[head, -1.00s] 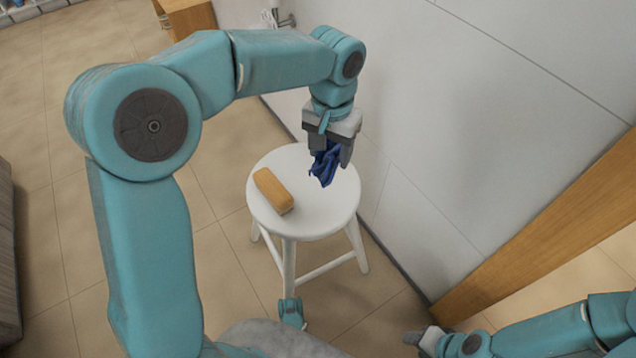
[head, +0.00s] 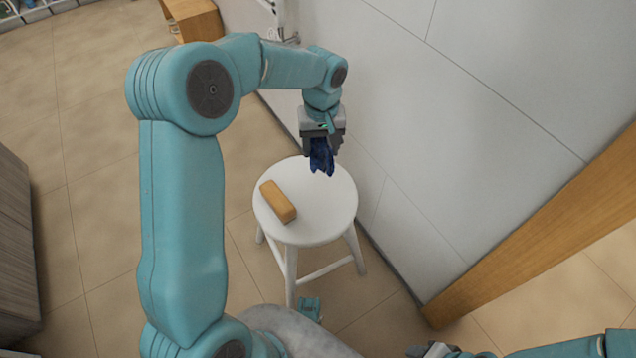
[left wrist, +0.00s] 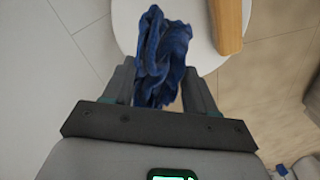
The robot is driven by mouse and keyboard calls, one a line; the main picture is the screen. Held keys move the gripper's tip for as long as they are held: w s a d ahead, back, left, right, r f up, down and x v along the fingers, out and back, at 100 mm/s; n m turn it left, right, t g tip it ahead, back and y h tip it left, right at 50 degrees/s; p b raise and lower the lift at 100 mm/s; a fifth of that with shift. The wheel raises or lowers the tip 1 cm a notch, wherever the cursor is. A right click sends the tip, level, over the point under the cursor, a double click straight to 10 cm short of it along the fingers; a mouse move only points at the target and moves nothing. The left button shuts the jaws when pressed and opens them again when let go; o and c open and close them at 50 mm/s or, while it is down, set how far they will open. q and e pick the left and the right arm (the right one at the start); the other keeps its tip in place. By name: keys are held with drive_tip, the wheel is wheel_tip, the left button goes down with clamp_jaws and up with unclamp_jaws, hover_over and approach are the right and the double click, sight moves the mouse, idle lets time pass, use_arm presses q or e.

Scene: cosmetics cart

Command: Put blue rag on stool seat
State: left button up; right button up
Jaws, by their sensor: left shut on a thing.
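The blue rag (head: 321,157) hangs crumpled from my left gripper (head: 322,143), which is shut on it. In the head view the rag shows over the back part of the white round stool seat (head: 318,215); whether its lower end touches the seat I cannot tell. In the left wrist view the rag (left wrist: 162,58) sits between the fingers of my left gripper (left wrist: 160,85), with the seat (left wrist: 190,15) behind it. My right gripper (head: 435,350) is at the bottom edge of the head view, mostly cut off.
A tan-orange block (head: 278,201) lies on the left part of the seat, and shows in the left wrist view (left wrist: 227,22). A pale wall (head: 430,150) stands close behind and right of the stool. The right and front parts of the seat are clear.

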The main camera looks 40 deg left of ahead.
use_arm(q)
wheel_tip(320, 180, down, 8)
drive_tip(key=shift+r+b, duration=0.15)
drive_tip(key=shift+b, duration=0.8)
wheel_tip(320, 180, down, 5)
drive_tip(key=shift+f+b, duration=0.2)
drive_tip(key=shift+b, duration=0.7)
drive_tip(key=shift+f, duration=0.15)
drive_tip(key=o, duration=1)
